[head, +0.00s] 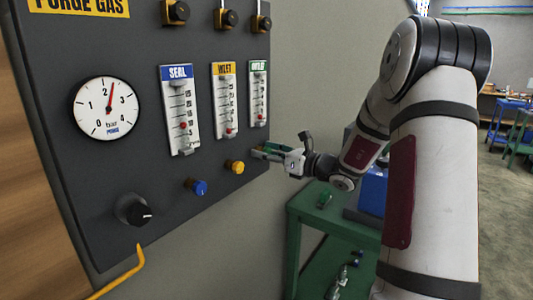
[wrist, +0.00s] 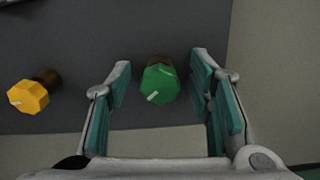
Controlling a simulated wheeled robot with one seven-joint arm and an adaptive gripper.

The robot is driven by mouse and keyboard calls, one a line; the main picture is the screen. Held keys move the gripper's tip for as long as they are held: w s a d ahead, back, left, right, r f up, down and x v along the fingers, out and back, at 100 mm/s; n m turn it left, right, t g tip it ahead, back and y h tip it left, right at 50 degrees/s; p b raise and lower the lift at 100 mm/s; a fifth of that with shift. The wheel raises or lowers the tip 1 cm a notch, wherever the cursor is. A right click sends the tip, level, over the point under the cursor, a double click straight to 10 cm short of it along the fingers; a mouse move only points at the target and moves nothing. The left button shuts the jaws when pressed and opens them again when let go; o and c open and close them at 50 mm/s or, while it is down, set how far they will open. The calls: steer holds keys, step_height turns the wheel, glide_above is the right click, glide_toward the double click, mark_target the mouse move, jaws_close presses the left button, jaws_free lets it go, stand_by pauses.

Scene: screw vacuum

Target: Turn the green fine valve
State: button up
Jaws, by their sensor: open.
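The green fine valve (wrist: 160,82) is a faceted green knob with a white mark, on the lower right of the dark panel. In the wrist view it sits between the two open fingers of my gripper (wrist: 164,95), nearer the tips, with a gap on both sides. No contact shows. In the head view my gripper (head: 264,153) is at the panel's lower right edge, its fingers pointing at the panel. There the green knob is hard to make out behind the fingers.
The yellow knob (wrist: 28,97) is left of my gripper, also seen in the head view (head: 235,167). A blue knob (head: 196,187) and a black knob (head: 134,211) are farther left. Flow gauges and a pressure dial (head: 106,108) are above. A green table (head: 313,205) stands below right.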

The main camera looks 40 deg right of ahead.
jaws_close()
steer(key=shift+f+n+b, duration=0.1)
steer(key=shift+n+b, duration=0.2)
steer(key=n+b, duration=0.4)
steer(key=shift+f+n+b, duration=0.1)
steer(key=shift+n+b, duration=0.2)
steer(key=shift+b, duration=0.05)
steer(key=n+b, duration=0.3)
steer(key=b, duration=0.1)
steer(key=shift+n+b, duration=1.1)
steer(key=shift+b, duration=0.2)
jaws_free()
